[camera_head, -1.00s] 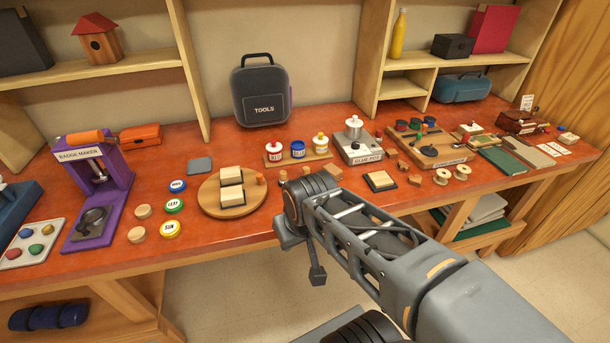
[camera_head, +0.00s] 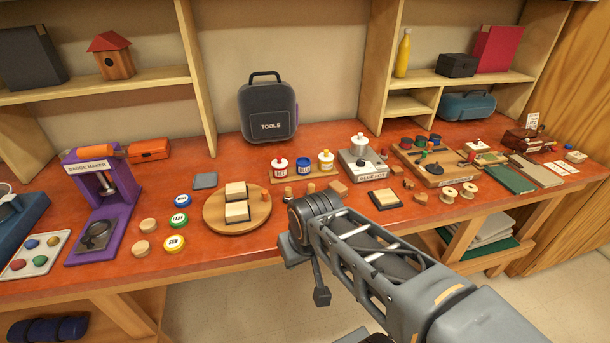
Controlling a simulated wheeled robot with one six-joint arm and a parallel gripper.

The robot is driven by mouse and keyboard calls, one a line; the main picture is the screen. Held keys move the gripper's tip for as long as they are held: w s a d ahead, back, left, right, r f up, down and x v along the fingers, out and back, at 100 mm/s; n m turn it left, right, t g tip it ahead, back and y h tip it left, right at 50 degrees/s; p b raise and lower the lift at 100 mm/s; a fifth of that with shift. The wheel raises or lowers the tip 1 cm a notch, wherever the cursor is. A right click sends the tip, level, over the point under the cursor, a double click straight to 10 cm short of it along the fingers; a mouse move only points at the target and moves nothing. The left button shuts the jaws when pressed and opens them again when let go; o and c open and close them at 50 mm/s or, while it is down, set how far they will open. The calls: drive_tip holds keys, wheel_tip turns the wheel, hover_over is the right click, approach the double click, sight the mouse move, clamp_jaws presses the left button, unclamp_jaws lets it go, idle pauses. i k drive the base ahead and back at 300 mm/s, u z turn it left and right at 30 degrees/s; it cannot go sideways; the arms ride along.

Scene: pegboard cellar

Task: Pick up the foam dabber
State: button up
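I cannot say for sure which item is the foam dabber. Two cream blocks (camera_head: 236,212) sit on the round wooden board (camera_head: 212,226). They could be foam, but they are too small to tell. My arm reaches in from the lower right and ends at the bench's front edge. A thin dark part hangs below it. My gripper's fingers cannot be made out, and nothing is visibly held.
A tool bag (camera_head: 268,112) stands at the back. Bare bench lies in front of the round board.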

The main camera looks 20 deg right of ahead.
sight(311, 187)
drive_tip(key=k, duration=1.15)
drive_tip(key=u, duration=0.7)
drive_tip(key=i, duration=1.05)
drive_tip(key=z, duration=0.7)
drive_tip(key=i, duration=0.5)
drive_tip(key=z, duration=0.6)
